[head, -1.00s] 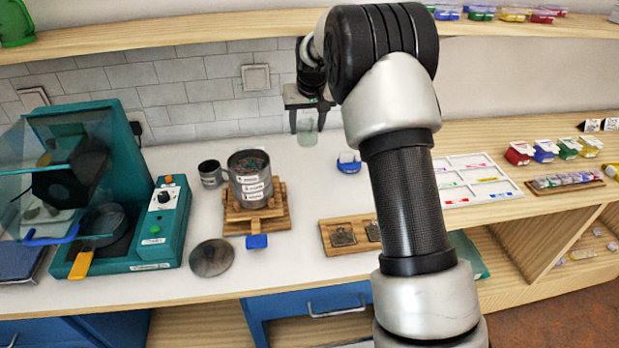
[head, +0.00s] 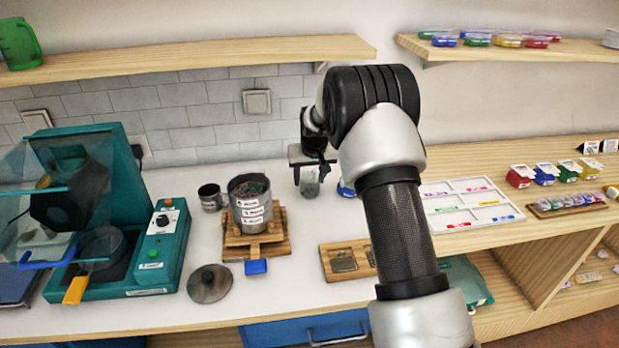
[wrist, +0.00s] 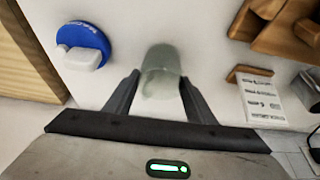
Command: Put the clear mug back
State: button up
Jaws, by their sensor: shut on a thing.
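The clear mug (head: 309,184) is a greenish see-through cup. It is between the fingers of my gripper (head: 309,165), low near the back of the white counter. In the wrist view the mug (wrist: 161,72) shows between the two fingertips of my gripper (wrist: 158,85), which is shut on it. I cannot tell whether its base touches the counter.
A blue-and-white item (wrist: 84,45) lies left of the mug in the wrist view. A grey canister (head: 251,207) on a wooden stand and a small dark cup (head: 210,197) stand to the left. A wooden tray (head: 335,276) lies in front. A shelf (head: 190,58) runs above.

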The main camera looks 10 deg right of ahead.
jog(key=shift+f, duration=0.1)
jog(key=shift+f, duration=0.15)
jog(key=o, duration=1.1)
jog(key=shift+c, duration=0.2)
jog(key=shift+r, duration=0.2)
